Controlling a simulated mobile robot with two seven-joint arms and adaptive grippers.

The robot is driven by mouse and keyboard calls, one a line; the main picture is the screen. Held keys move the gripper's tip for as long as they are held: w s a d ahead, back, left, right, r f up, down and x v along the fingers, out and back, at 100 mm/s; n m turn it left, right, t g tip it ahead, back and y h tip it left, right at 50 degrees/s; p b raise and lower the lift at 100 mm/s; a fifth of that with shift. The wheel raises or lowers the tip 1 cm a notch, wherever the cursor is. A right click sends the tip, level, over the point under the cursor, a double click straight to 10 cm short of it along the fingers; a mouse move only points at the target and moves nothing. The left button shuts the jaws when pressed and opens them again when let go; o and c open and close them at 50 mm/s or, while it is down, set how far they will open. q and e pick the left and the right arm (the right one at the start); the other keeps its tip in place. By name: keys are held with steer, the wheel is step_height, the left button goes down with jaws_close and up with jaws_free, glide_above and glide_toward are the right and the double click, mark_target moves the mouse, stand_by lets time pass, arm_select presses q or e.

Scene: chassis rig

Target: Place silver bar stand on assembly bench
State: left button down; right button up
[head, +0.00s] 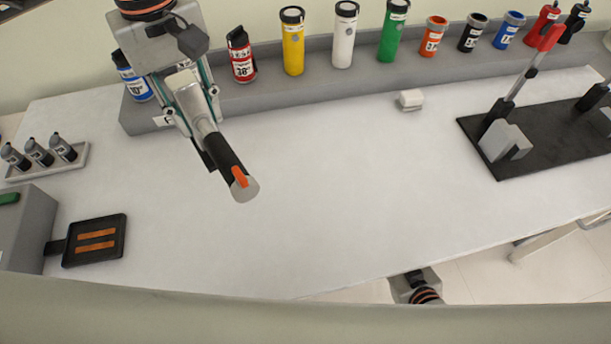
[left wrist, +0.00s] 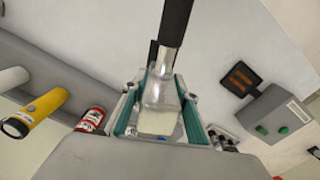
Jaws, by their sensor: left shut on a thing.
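My left gripper (head: 195,105) hangs over the back left of the white assembly bench (head: 330,170). It is shut on a long thing with a silver neck (head: 203,120), a black middle, an orange tab and a pale round end; this may be the silver bar stand. The held thing slants forward and right; I cannot tell whether its end touches the bench. In the left wrist view the silver part (left wrist: 160,92) sits between the fingers, with the black part above. My right arm shows only as a small part at the bottom edge; its fingers are not clear.
Red (head: 241,56), yellow (head: 293,42), white and green cylinders and several small cups stand on the grey back ledge (head: 440,68). A black base (head: 540,130) with a red-handled lever is at right. A black tray (head: 95,240) is at front left. The bench middle is clear.

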arm_select(q)
steer(key=s+d+r+n+b, duration=0.2)
steer(key=s+d+r+n, duration=0.5)
steer(key=n, duration=0.7)
steer(key=f, duration=0.6)
steer(key=d+f, duration=0.1)
steer(key=f, duration=0.5)
steer(key=w+f, duration=0.1)
steer(key=f, duration=0.6)
steer(key=shift+d, duration=0.15)
steer(key=shift+r, duration=0.1)
arm_select(e)
steer(key=f, duration=0.1)
steer(key=s+f, duration=0.1)
steer(key=f, duration=0.1)
steer(key=shift+s+f, duration=0.15)
steer(key=shift+f, duration=0.05)
arm_select(q)
steer(key=shift+b, duration=0.3)
arm_select(e)
steer(key=shift+f, duration=0.1)
arm_select(q)
steer(key=c, duration=2)
jaws_free()
steer(key=shift+f, duration=0.25)
steer(key=o, duration=0.4)
steer(key=shift+r, duration=0.1)
